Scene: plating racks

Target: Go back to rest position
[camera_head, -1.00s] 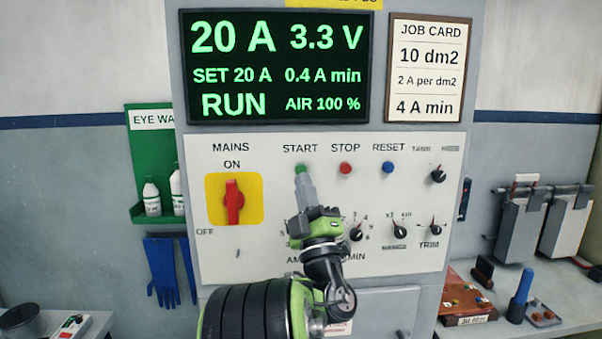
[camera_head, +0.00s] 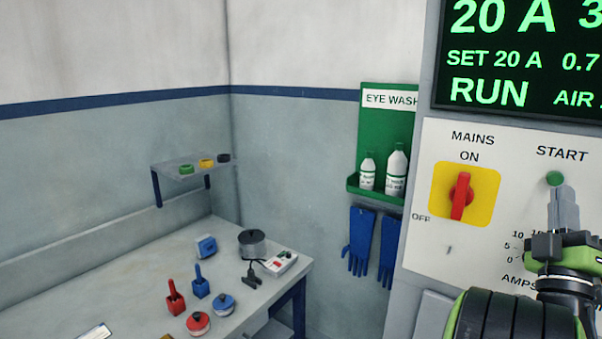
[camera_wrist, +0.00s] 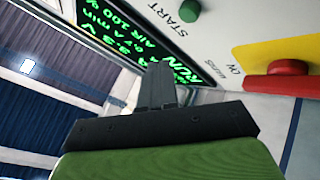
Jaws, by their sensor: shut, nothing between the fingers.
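My gripper (camera_head: 562,200) is at the right of the head view, in front of the control panel (camera_head: 426,190). Its fingers are shut with nothing between them and point up, just below the green START button (camera_head: 555,178). I cannot tell whether the tips touch the button. In the wrist view the shut fingers (camera_wrist: 158,88) point at the panel, and the START button (camera_wrist: 187,10) shows at the top, apart from them in the picture. The display (camera_head: 520,60) reads 20 A and RUN. The red MAINS switch (camera_head: 461,196) stands upright at ON.
A bench (camera_head: 120,285) at the left holds red and blue tools, a dark pot (camera_head: 252,243) and a small box with buttons (camera_head: 281,263). A green eye wash station (camera_head: 377,110) with bottles and blue gloves (camera_head: 359,240) hang on the wall between bench and panel.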

